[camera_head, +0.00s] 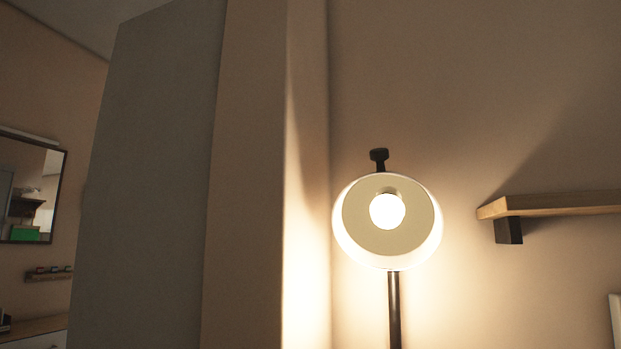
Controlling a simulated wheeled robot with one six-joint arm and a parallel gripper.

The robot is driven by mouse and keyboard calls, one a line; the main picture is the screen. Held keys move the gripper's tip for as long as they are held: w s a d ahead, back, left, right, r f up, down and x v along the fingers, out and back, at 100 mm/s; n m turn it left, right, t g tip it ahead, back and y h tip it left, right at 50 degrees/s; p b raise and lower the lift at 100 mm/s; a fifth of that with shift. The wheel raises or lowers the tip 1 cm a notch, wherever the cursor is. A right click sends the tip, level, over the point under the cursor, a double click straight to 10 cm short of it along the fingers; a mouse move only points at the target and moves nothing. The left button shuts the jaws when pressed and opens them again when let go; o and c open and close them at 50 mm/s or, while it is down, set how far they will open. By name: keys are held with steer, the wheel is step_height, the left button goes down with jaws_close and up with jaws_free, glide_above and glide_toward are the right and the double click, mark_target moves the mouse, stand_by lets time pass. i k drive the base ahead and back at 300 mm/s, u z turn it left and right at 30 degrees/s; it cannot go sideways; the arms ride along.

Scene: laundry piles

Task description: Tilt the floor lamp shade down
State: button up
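The floor lamp shade (424,243) is right of the middle, round and pale, with its open side facing me. A lit bulb (387,211) glows inside it. A dark knob (379,155) sticks up above the shade's top rim. The dark lamp pole (394,310) runs down from behind the shade and out of the bottom of the picture. The lamp's base is out of view. My gripper is not in view.
A wall corner (250,180) stands left of the lamp. A wooden shelf (560,204) on a dark bracket (508,230) juts in at the right. A mirror (28,190) hangs at the far left. Open space shows between lamp and shelf.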

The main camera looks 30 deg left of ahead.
mark_target(386, 220)
steer(key=u, duration=0.2)
steer(key=k, duration=0.6)
steer(key=u, duration=0.55)
steer(key=i, duration=0.4)
